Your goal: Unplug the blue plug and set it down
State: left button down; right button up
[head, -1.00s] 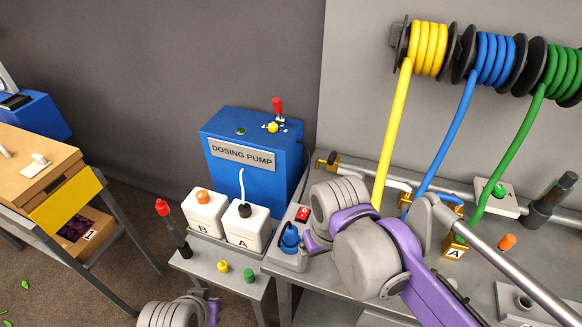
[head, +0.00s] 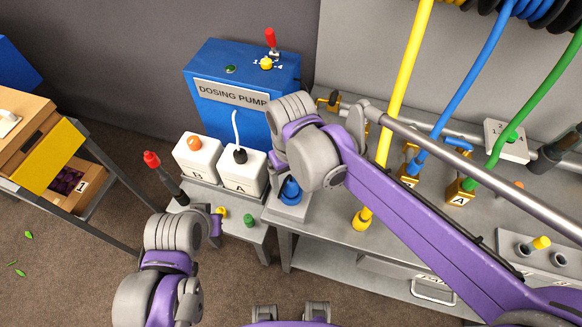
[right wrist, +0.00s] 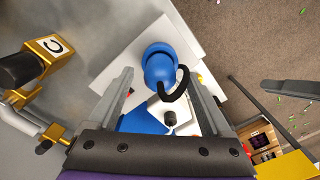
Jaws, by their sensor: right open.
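The blue plug (head: 290,190) sits upright on a light grey socket block (head: 287,212) at the left end of the bench. In the right wrist view the blue plug (right wrist: 160,66) has a rounded blue body and a curved black loop at its side. My right gripper (right wrist: 159,78) is open, with the plug ahead between its two spread fingers. I cannot tell whether they touch it.
The blue dosing pump (head: 240,85) stands behind, with white canisters B (head: 197,158) and A (head: 243,177) in front. A red-topped dark post (head: 165,175) is at the left. Yellow (head: 404,85), blue (head: 470,85) and green (head: 535,105) hoses hang over the bench.

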jog(key=shift+f, duration=1.15)
grip_shut()
